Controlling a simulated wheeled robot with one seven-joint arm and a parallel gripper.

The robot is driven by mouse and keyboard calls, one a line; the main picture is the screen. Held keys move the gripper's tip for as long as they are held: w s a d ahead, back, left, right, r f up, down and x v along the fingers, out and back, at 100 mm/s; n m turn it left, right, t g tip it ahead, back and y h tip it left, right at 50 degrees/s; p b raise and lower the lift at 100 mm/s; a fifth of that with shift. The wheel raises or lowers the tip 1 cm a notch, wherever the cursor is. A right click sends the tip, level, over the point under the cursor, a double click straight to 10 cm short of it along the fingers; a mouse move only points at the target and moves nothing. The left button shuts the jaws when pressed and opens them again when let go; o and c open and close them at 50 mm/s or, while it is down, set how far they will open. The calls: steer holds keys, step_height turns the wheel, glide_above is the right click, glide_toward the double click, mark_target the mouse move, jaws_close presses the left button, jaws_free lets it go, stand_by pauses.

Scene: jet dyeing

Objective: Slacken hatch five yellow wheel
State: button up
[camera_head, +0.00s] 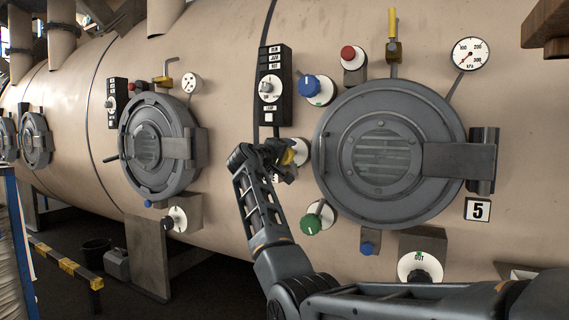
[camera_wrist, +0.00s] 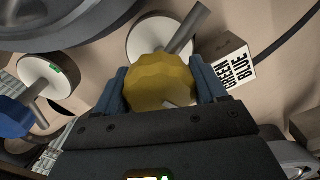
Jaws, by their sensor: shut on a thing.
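The yellow wheel (camera_wrist: 160,82) sits between the two fingers of my gripper (camera_wrist: 165,88) in the wrist view, and the fingers are shut on it from both sides. Its white round plate (camera_wrist: 142,42) shows behind it. In the head view my gripper (camera_head: 277,154) is at the left of the large grey hatch (camera_head: 381,160), and a bit of the yellow wheel (camera_head: 289,157) shows beside it. The plate with the number 5 (camera_head: 478,209) is at the hatch's lower right. My gripper hides most of the wheel in the head view.
A blue knob (camera_head: 310,86) is above my gripper and a green knob (camera_head: 312,223) below it. A black control panel (camera_head: 273,87) is above left. A red button (camera_head: 348,53) and a gauge (camera_head: 470,54) are above the hatch. Another hatch (camera_head: 147,146) is at left.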

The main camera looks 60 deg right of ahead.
steer(key=m+b, duration=0.1)
steer(key=m, duration=0.1)
steer(key=m+b, duration=0.2)
steer(key=m, duration=0.1)
steer(key=shift+w+a+f+m+b, duration=0.1)
steer(key=shift+w+m+b, duration=0.05)
steer(key=shift+m+b, duration=0.15)
steer(key=m+b, duration=0.3)
steer(key=m, duration=0.2)
steer(key=m+b, duration=0.2)
steer(key=m, duration=0.3)
steer(key=shift+m, duration=0.4)
steer(key=m+b, duration=0.2)
steer(key=m, duration=0.3)
steer(key=shift+r, duration=0.2)
steer(key=shift+s+m, duration=0.2)
steer(key=shift+m, duration=0.1)
steer(key=o, duration=1)
steer(key=shift+c, duration=0.2)
steer(key=a, duration=0.7)
steer(key=shift+s+a, duration=0.35)
